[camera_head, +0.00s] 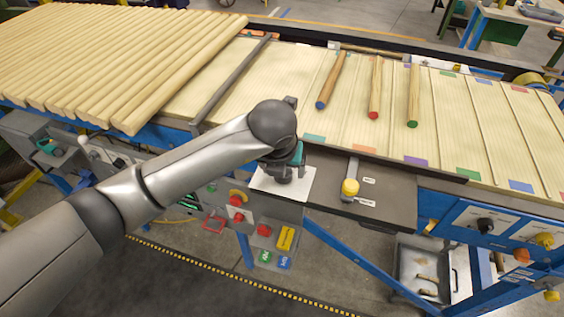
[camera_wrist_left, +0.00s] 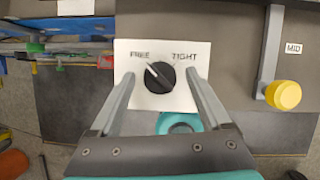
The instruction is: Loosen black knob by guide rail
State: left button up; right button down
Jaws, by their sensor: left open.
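The black knob (camera_wrist_left: 159,77) sits on a white plate (camera_wrist_left: 132,57) marked FREE on the left and TIGHT on the right. Its white pointer line slants up and left, toward FREE. My left gripper (camera_wrist_left: 160,82) is open, with one finger on each side of the knob; I cannot tell whether either finger touches it. In the head view my left gripper (camera_head: 285,174) is over the white plate (camera_head: 301,186), and the knob is hidden or too dark to tell apart there. My right gripper is not in view.
A yellow-ended lever (camera_head: 350,187) stands right of the plate; its yellow end (camera_wrist_left: 283,95) is beside a MID label in the wrist view. Behind lie a dark crossbar (camera_head: 232,80), dowels with coloured ends (camera_head: 375,88) and a stack of wooden rods (camera_head: 110,55). Red buttons (camera_head: 237,200) are below.

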pick_arm(q)
jog(key=v, duration=1.5)
jog(key=shift+r, duration=0.15)
jog(key=shift+w, duration=0.15)
